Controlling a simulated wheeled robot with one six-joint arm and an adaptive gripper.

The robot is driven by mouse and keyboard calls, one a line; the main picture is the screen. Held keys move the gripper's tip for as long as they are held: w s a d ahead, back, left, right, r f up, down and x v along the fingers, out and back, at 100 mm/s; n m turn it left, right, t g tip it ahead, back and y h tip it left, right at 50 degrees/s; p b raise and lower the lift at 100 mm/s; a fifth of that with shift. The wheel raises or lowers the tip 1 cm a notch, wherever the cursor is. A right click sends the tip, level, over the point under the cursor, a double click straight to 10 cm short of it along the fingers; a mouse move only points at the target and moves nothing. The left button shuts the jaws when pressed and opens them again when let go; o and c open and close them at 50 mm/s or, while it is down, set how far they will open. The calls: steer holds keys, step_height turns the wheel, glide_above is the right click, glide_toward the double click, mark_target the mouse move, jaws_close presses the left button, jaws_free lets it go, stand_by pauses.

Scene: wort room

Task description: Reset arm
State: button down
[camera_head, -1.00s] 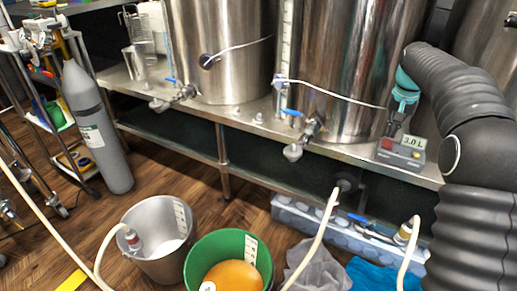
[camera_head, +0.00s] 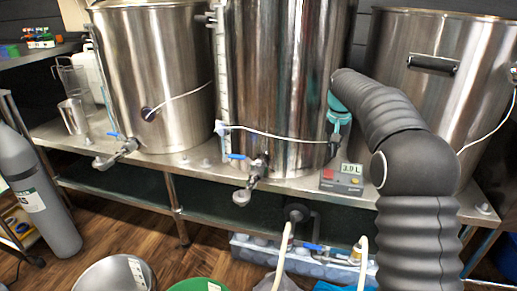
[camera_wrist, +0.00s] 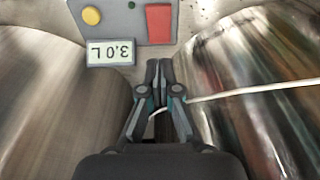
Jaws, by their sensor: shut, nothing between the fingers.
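My arm rises at the right of the head view, its black ribbed links reaching toward the middle kettle. My gripper (camera_wrist: 159,70) shows in the wrist view with its fingertips together and nothing between them.
Steel kettles stand close on both sides, including a left one (camera_head: 155,75) and a right one (camera_head: 430,70). A white cable (camera_wrist: 255,90) runs beside my gripper. A grey bucket (camera_head: 112,276), green bucket (camera_head: 195,286) and gas cylinder (camera_head: 38,200) stand below.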

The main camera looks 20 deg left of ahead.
steer(key=s+d+r+t, duration=0.1)
steer(key=s+d+r, duration=0.4)
steer(key=s, duration=0.5)
steer(key=s+d+r+t, duration=0.1)
steer(key=s+d+r, duration=0.35)
steer(key=s, duration=0.55)
steer(key=s+d+f, duration=0.1)
steer(key=s+f, duration=0.1)
steer(key=s, duration=0.6)
steer(key=s+d+f+t, duration=0.1)
steer(key=s+d+f, duration=0.1)
steer(key=s, duration=0.6)
steer(key=s+d+f, duration=0.1)
steer(key=s+f, duration=0.3)
steer(key=s, duration=0.4)
steer(key=shift+d+t, duration=0.35)
steer(key=shift+t, duration=0.05)
